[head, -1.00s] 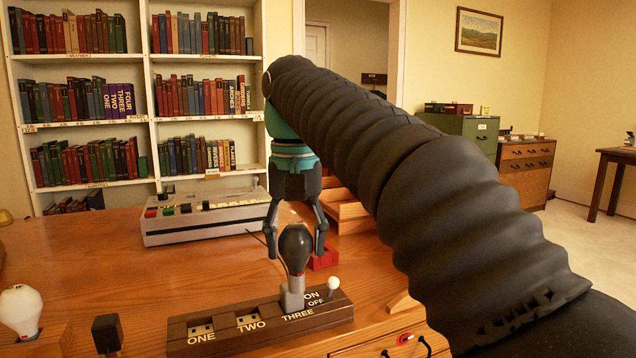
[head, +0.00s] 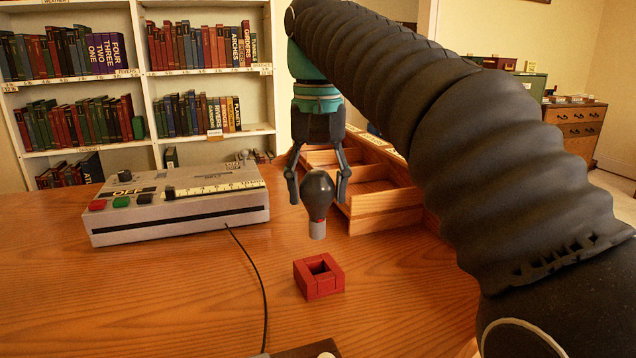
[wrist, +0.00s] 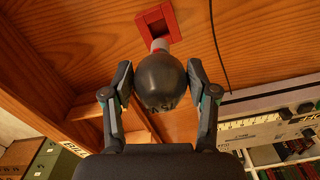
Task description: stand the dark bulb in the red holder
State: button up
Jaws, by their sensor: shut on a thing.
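The dark bulb (head: 318,194) hangs upright in my gripper (head: 318,190), its pale metal base pointing down. The fingers are shut on either side of the bulb's round glass. The red holder (head: 319,276) is a small square block with a square opening, sitting empty on the desk below the bulb. In the head view the bulb base is above the holder's far side, with a clear gap between them. In the wrist view the bulb (wrist: 161,84) is between the two fingers and its base overlaps the edge of the red holder (wrist: 156,27).
A grey machine (head: 180,205) with buttons and a scale stands at left, its black cable (head: 257,275) crossing the desk. A wooden tray (head: 375,205) with compartments is just behind and right of the gripper. A dark panel edge (head: 305,351) shows at the bottom. The desk around the holder is clear.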

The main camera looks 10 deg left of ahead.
aim_at(319, 222)
jog(key=shift+d, duration=0.1)
jog(key=shift+s+f, duration=0.15)
jog(key=shift+f+b, duration=1.6)
jog(key=shift+f, duration=0.7)
jog(key=shift+p, duration=0.65)
jog(key=shift+f+b, duration=1)
jog(key=shift+f, duration=0.85)
jog(key=o, duration=0.9)
jog(key=shift+o, duration=0.2)
